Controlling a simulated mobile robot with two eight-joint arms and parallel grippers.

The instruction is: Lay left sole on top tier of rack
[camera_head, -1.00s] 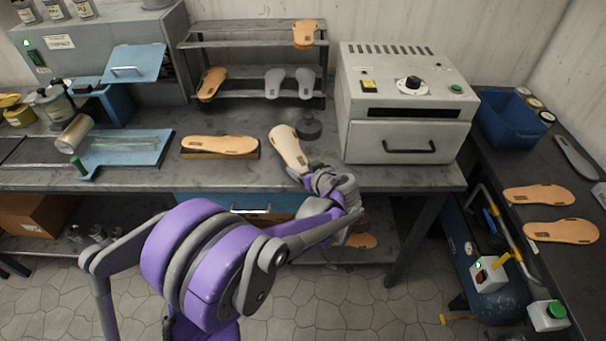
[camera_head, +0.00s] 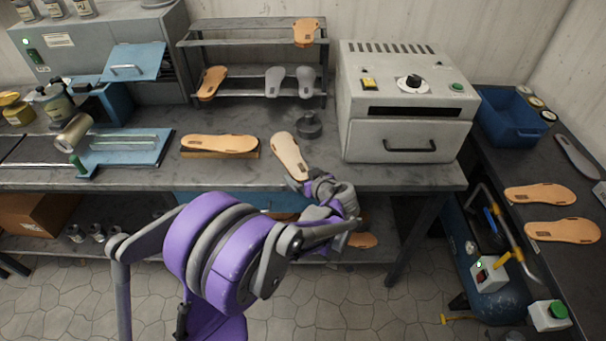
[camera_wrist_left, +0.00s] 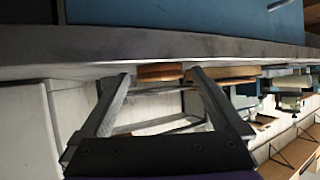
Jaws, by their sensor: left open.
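A tan sole (camera_head: 289,155) lies at a slant on the workbench, its near end close to the front edge. My left gripper (camera_head: 308,183) is at that near end; its fingertips are hard to make out in the head view. In the left wrist view the gripper (camera_wrist_left: 162,76) is open, with an orange-tan sole edge (camera_wrist_left: 160,72) showing beyond and between its fingers. The grey rack (camera_head: 240,43) stands at the back of the bench. Its top tier carries an orange sole piece (camera_head: 305,33) at the right end. Its lower tier holds an orange sole (camera_head: 211,83) and two grey ones (camera_head: 275,82).
Another tan sole (camera_head: 219,144) lies on a block left of my gripper. A dark round object (camera_head: 308,125) stands behind the slanted sole. A grey oven (camera_head: 407,105) stands to the right. The left part of the rack's top tier is free.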

